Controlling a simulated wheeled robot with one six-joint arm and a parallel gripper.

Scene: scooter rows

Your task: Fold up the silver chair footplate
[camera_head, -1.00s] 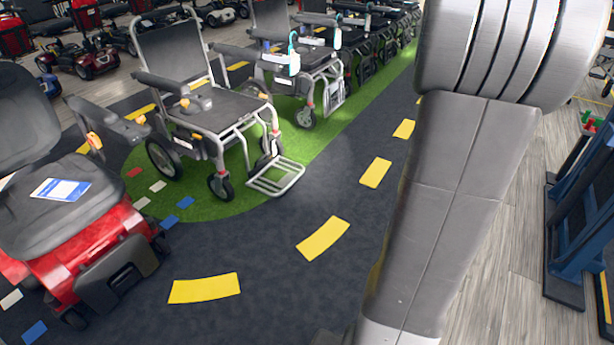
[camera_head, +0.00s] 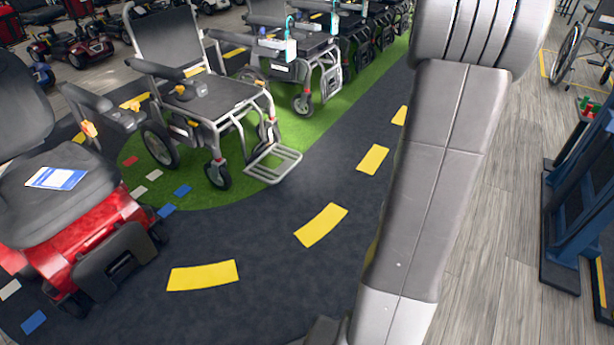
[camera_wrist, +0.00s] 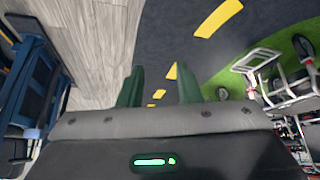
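The silver chair (camera_head: 213,105) has a silver frame, a black seat and black armrests, and stands on the green strip left of centre in the head view. Its silver footplate (camera_head: 273,163) is a barred frame folded down, low over the floor and pointing toward the dark path. The footplate also shows at the right of the wrist view (camera_wrist: 257,60). My gripper (camera_wrist: 160,85) has two green fingers set apart with nothing between them. It is away from the footplate, which lies to its right in the wrist view. My gripper is outside the head view.
A red scooter (camera_head: 85,235) with a black seat and a card stands at the left. More wheeled chairs (camera_head: 300,60) line the green strip behind. A blue stand (camera_head: 580,190) is at the right. The dark path with yellow dashes (camera_head: 320,225) is clear.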

